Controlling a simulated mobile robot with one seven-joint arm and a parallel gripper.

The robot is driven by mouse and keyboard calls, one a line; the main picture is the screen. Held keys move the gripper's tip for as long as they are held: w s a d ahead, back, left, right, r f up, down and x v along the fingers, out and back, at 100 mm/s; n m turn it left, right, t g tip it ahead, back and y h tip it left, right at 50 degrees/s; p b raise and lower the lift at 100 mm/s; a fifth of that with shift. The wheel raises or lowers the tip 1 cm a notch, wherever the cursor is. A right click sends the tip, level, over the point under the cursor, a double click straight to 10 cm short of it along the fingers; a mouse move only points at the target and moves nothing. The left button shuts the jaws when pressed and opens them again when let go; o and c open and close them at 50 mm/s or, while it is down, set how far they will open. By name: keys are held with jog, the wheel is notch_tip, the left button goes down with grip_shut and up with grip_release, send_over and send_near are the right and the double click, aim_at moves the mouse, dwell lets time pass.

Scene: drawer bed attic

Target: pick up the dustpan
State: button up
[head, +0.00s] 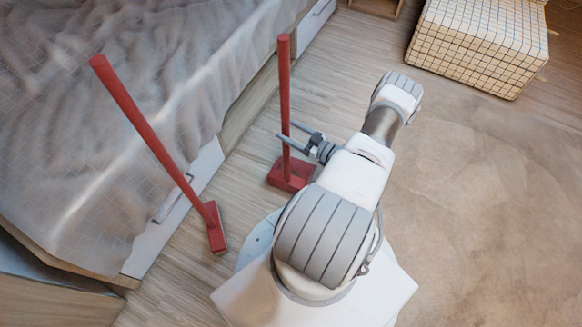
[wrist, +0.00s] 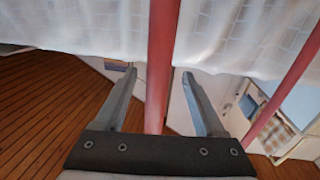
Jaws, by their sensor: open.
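The dustpan has a red flat pan (head: 291,175) on the floor and a tall red upright handle (head: 285,85), in the head view. My gripper (head: 286,131) is open around the lower part of this handle. In the wrist view, the handle (wrist: 160,60) runs between the two open fingers of my gripper (wrist: 158,73), with gaps on both sides. Part of the pan is hidden behind my arm in the head view.
A red broom (head: 155,140) leans towards the bed at left; a second red pole (wrist: 285,90), likely the broom, shows at right in the wrist view. The draped bed (head: 110,120) borders the floor. A checkered box (head: 475,50) stands at top right. The rug (head: 480,200) is clear.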

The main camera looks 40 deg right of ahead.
jog(key=b+x, duration=0.1)
jog(key=x, duration=0.4)
jog(key=shift+w+f+b, duration=0.15)
jog(key=shift+w+b, duration=0.1)
jog(key=shift+b, duration=0.05)
grip_shut()
dwell(1.1)
